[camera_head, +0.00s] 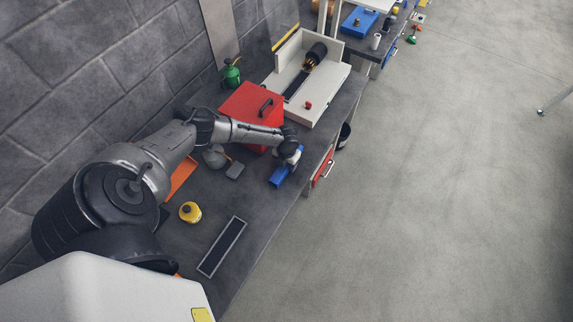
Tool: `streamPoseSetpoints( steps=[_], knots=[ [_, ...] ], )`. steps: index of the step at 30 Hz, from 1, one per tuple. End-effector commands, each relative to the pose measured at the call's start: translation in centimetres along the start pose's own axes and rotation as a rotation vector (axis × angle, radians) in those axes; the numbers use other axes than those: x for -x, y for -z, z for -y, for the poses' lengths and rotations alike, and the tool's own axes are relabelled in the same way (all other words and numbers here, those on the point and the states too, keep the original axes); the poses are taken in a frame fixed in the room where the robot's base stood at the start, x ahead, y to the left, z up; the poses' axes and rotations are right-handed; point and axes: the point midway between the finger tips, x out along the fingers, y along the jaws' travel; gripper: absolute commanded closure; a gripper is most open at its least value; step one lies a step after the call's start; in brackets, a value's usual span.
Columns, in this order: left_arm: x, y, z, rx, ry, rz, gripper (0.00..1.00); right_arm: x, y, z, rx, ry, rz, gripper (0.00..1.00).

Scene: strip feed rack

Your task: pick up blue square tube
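The blue square tube (279,176) lies on the dark workbench near its right edge, just in front of the red box. My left gripper (293,160) is at the tube's far end, reaching down over it from the left. The gripper hides that end of the tube. The fingers are too small to show whether they are apart or closed on it. My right gripper is not in the view.
A red box (246,105) stands behind my arm. A white feed rack (327,97) is further back. A yellow round object (190,212) and a dark framed strip (222,247) lie nearer on the bench (258,215). A red drawer (323,167) sticks out at the bench's right side.

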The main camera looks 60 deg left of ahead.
Motion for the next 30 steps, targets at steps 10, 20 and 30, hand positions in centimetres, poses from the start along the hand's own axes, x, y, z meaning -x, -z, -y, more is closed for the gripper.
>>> streamPoseSetpoints(
  steps=[10, 20, 30],
  knots=[
    [0.01, 0.01, -0.02, 0.0, 0.0, 0.0, 0.75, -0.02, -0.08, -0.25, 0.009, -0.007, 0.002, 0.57],
    [0.08, -0.06, -0.01, 0.001, 0.0, 0.001, 0.98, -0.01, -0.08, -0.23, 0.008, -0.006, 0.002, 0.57],
    [0.82, -0.06, 0.01, -0.001, 0.001, 0.001, 0.98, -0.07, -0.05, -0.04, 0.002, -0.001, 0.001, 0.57]
  ],
)
